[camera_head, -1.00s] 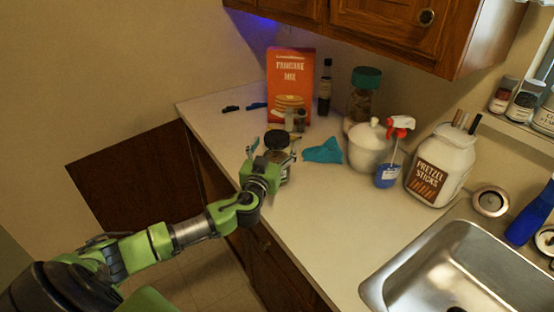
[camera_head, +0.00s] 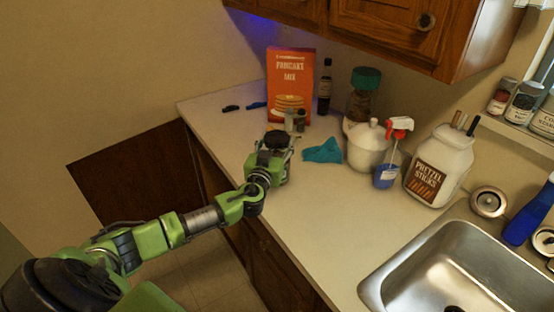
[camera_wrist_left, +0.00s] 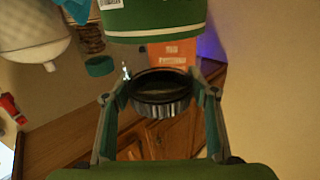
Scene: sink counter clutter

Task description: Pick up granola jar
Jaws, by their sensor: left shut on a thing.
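A jar with a black lid (camera_head: 276,138) stands near the counter's left edge; I take it for the granola jar, though no label is readable. My left gripper (camera_head: 273,157) is shut on it and hides most of its body. In the left wrist view the dark ribbed lid (camera_wrist_left: 161,94) shows between the two fingers. I cannot tell whether the jar touches the counter. My right gripper is not in view.
Small shakers (camera_head: 295,120) and a pancake mix box (camera_head: 291,75) stand just behind the jar. A teal cloth (camera_head: 322,151), white lidded pot (camera_head: 366,147), spray bottle (camera_head: 387,173) and pretzel jar (camera_head: 441,165) are to the right. The front counter left of the sink (camera_head: 450,255) is clear.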

